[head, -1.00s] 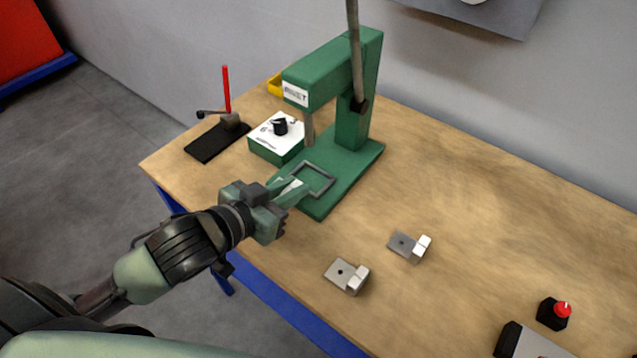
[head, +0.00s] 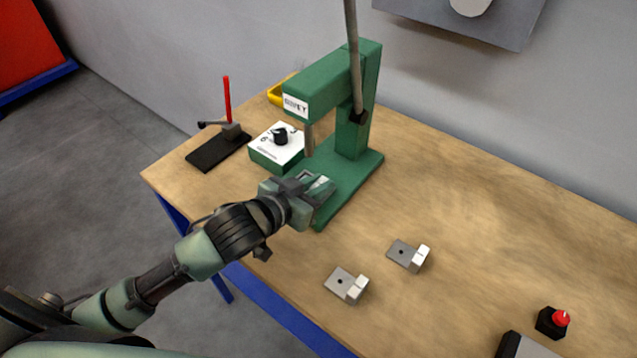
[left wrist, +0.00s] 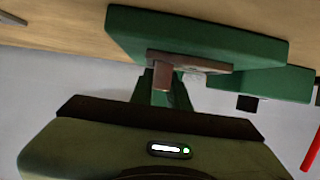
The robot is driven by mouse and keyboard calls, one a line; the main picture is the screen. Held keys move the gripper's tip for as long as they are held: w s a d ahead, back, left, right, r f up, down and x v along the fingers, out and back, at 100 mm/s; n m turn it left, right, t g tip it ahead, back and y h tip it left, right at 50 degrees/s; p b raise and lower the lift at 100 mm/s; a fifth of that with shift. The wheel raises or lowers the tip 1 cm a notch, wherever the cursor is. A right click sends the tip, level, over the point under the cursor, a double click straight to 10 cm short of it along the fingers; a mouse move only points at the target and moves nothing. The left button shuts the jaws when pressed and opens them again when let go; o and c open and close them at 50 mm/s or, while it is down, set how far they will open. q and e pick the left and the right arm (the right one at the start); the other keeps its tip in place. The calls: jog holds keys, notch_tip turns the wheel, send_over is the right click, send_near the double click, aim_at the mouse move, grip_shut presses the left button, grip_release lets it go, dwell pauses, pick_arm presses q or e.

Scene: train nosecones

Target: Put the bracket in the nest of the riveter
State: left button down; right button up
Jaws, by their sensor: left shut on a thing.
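The green riveter (head: 335,78) stands at the back of the wooden table, its base (head: 352,168) reaching toward me. My left gripper (head: 318,188) is over the front of this base and covers most of the grey frame-like nest. In the left wrist view, the gripper (left wrist: 165,90) is shut on a grey-brown metal bracket (left wrist: 205,65), a flat plate with a bent tab, close to the riveter's green base (left wrist: 200,38). I cannot tell whether the bracket touches the nest. Two other brackets, one nearer (head: 346,285) and one farther (head: 408,255), lie on the table. My right gripper is out of view.
A green box with a dial (head: 277,147) stands left of the riveter, close to my gripper. A black plate with a red lever (head: 227,95) is farther left. A red button (head: 560,318) sits at the right. The table right of the riveter (head: 480,200) is clear.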

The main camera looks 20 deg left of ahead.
pick_arm(q)
jog(key=shift+f, duration=0.15)
jog(key=c, duration=1.3)
grip_release()
jog(key=shift+c, duration=0.2)
jog(key=v, duration=0.9)
jog(key=shift+b, duration=0.35)
jog(key=p+v, duration=0.3)
jog(key=shift+r+p, duration=0.25)
jog(key=shift+p, duration=0.05)
